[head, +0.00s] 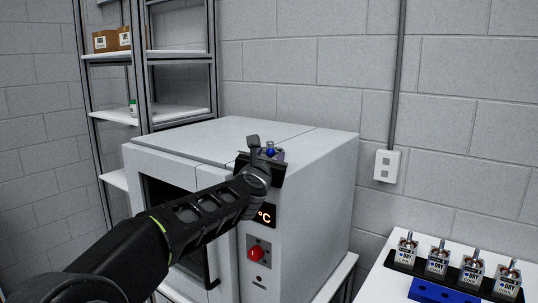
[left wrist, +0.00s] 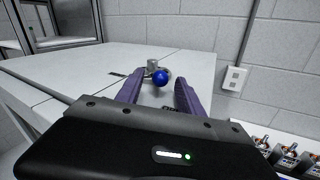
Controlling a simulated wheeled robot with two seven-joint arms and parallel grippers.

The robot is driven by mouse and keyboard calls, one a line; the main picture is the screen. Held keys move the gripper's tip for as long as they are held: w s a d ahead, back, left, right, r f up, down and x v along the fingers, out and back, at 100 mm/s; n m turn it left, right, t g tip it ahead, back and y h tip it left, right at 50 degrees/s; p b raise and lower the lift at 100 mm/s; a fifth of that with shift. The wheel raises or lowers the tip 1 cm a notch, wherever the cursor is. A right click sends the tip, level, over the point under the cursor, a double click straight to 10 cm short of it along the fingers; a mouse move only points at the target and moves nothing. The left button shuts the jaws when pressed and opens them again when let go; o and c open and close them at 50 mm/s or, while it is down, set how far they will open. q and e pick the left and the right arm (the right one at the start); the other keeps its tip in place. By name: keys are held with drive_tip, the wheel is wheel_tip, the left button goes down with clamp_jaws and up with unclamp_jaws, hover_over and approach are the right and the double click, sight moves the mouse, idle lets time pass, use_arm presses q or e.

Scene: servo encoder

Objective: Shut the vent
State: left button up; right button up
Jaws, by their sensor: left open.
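The vent on top of the white oven (head: 320,190) shows as a small grey stub (left wrist: 152,64) with a blue ball knob (left wrist: 161,77). The blue knob also shows in the head view (head: 270,152), partly hidden by my gripper. My left gripper (head: 266,155) is over the oven's top front edge. In the left wrist view its purple fingers (left wrist: 158,84) are spread, with the blue knob seen between their tips. I cannot tell whether the fingers touch it. How far the vent is open is not clear. My right gripper is not in view.
The oven front has a dark door window, a lit display (head: 264,216) and a red knob (head: 256,254). A metal shelf (head: 180,112) stands behind at left. A white table (head: 385,285) at right holds several small metal devices in a black rack and a blue block (head: 432,292).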

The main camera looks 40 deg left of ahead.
use_arm(q)
drive_tip(key=shift+c, duration=0.3)
clamp_jaws()
idle(1.2)
